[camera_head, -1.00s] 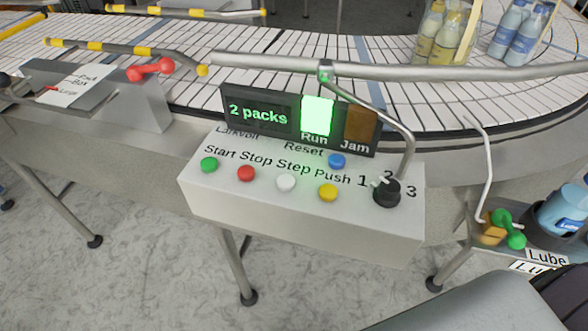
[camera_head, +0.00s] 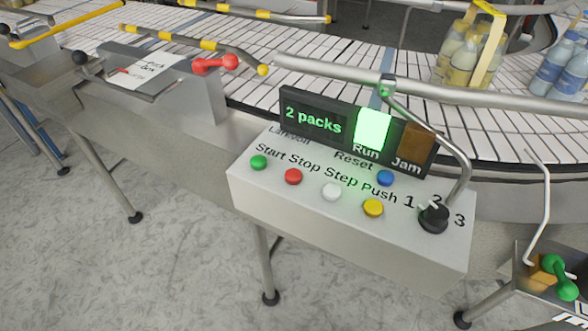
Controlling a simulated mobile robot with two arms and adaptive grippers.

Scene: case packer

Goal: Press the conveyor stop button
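The red stop button (camera_head: 293,176) sits on the sloped top of the white control box (camera_head: 345,237), under the printed word "Stop". It is between the green start button (camera_head: 259,162) and the white step button (camera_head: 332,191). A yellow push button (camera_head: 373,207), a blue reset button (camera_head: 385,177) and a black selector knob (camera_head: 434,217) are on the same panel. The display (camera_head: 313,121) reads "2 packs", and the green "Run" lamp (camera_head: 371,130) is lit. Neither of my grippers is in view.
The conveyor (camera_head: 300,62) with white slats runs behind the box. Packs of yellow bottles (camera_head: 455,60) and blue bottles (camera_head: 562,67) stand on it at the right. A steel rail (camera_head: 450,95) and bent rod rise over the panel. Floor at the front left is clear.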

